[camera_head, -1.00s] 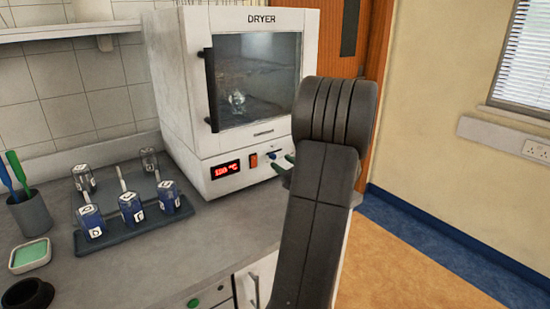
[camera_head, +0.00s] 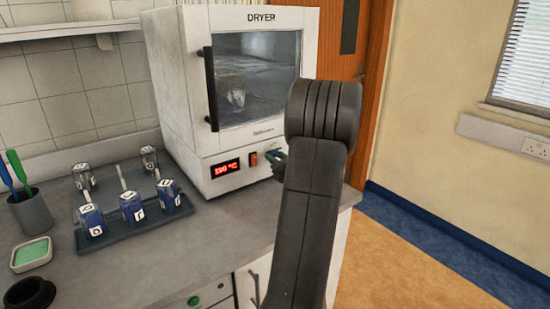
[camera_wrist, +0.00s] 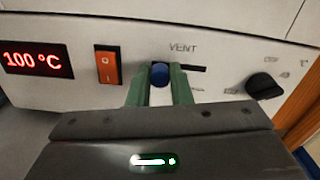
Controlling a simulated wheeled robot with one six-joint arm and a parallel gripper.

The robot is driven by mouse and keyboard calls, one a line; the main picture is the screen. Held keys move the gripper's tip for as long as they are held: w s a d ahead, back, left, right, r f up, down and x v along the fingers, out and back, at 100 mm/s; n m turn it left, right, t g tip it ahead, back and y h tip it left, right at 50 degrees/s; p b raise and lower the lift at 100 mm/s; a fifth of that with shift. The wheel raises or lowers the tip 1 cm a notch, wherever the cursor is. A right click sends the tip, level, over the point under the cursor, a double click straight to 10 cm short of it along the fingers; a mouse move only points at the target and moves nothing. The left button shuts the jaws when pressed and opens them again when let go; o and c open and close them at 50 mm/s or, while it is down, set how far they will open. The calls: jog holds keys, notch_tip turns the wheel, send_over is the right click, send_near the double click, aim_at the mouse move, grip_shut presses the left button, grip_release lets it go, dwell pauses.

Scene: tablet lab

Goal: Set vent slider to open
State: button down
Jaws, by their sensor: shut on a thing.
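The dryer (camera_head: 256,130) stands on the counter with its front panel below the glass door. In the wrist view the vent slider has a blue knob (camera_wrist: 160,74) at the left end of a dark horizontal slot (camera_wrist: 194,69), under the word VENT. My gripper (camera_wrist: 160,82) has its green fingers on either side of the blue knob and is shut on it. In the head view my gripper (camera_head: 275,160) is at the lower front of the dryer, and my arm hides the slider.
An orange switch (camera_wrist: 108,65) and a red 100 °C display (camera_wrist: 38,60) are left of the slider. A black dial (camera_wrist: 266,87) is to the right. A rack (camera_head: 135,236) with several bottles stands on the counter, left of the dryer.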

aim_at(279, 149)
jog(key=shift+w+d+r, duration=0.1)
jog(key=shift+w+d, duration=0.6)
jog(key=shift+d, duration=0.3)
jog(key=shift+w+d, duration=0.7)
jog(key=shift+d, duration=0.3)
jog(key=c, duration=1.3)
grip_release()
jog(key=shift+w+d, duration=0.1)
jog(key=shift+d, duration=0.05)
jog(key=b+v, duration=0.1)
jog(key=v, duration=1.2)
jog(key=shift+s+d, duration=0.2)
jog(key=shift+s, duration=0.2)
jog(key=shift+w, duration=0.1)
jog(key=p+x, duration=0.1)
jog(key=x, duration=1.3)
jog(key=shift+a, duration=0.1)
jog(key=shift+s+a, duration=0.2)
jog(key=shift+s, duration=0.1)
